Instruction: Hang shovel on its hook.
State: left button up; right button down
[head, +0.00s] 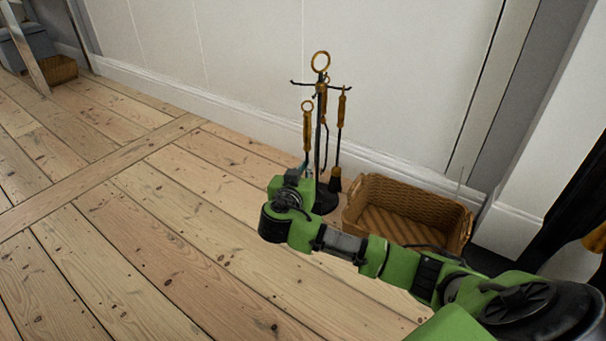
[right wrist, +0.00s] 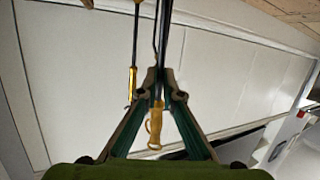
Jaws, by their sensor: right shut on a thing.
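The black stand (head: 321,120) has a brass ring on top, arms with hooks and a round base. My right gripper (head: 305,170) is beside its pole, shut on the dark shaft of a brass-handled tool, which I take to be the shovel (head: 307,131). It is roughly upright, its handle ring below the stand's left hook (head: 294,83) and apart from it. The handle (right wrist: 155,124) and gripper (right wrist: 160,86) show in the right wrist view. The shovel's lower end is hidden behind my arm. My left gripper is out of view.
A brush-ended tool (head: 340,125) hangs on the stand's right side, another tool behind the pole. A wicker basket (head: 410,205) stands right of the base, close to my right arm. The white wall is behind. The floorboards at left are clear.

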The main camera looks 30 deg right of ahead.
jog(key=b+x, duration=0.4)
jog(key=x, duration=0.3)
jog(key=shift+w+d+r, duration=0.25)
jog(key=shift+d, duration=0.15)
dwell(0.4)
dwell(0.6)
